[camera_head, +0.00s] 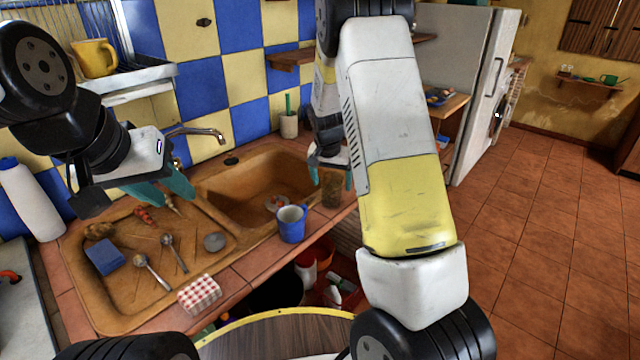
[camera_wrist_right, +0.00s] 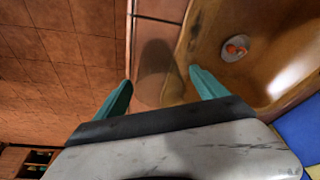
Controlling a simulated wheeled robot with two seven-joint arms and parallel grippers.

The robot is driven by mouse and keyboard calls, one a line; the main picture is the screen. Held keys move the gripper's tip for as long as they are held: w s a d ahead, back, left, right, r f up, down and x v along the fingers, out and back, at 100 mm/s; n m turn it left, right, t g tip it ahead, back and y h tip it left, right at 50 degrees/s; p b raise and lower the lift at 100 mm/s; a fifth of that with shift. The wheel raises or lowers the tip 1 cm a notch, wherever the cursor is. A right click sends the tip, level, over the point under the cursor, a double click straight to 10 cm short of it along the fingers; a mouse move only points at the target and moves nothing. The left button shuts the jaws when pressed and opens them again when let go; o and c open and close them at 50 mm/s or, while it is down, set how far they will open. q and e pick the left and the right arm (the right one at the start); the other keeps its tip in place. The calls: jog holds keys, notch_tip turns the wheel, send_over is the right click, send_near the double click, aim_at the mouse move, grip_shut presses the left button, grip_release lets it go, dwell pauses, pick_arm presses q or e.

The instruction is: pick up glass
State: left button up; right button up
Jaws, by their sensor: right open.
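A see-through brownish glass (camera_head: 332,191) stands upright on the counter's front edge, right of the sink basin. My right gripper (camera_head: 331,170) is directly above it, pointing down, with its teal fingers open at either side of the glass's upper part. In the right wrist view the glass (camera_wrist_right: 154,65) shows faintly between the two open fingertips (camera_wrist_right: 160,79). I cannot tell whether the fingers touch it. My left gripper (camera_head: 163,191) hangs over the drainboard at the left, its teal fingers apart and empty.
A blue mug (camera_head: 291,226) stands on the counter edge left of the glass. The sink basin (camera_head: 245,190) lies behind. Spoons, a blue sponge (camera_head: 105,257) and a checkered box (camera_head: 199,294) are on the left. A cup with a green brush (camera_head: 288,124) stands behind the basin.

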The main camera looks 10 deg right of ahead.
jog(key=x, duration=0.3)
jog(key=shift+w+f, duration=0.1)
jog(key=shift+f, duration=0.05)
jog(key=shift+c, duration=0.4)
jog(key=c, duration=1.5)
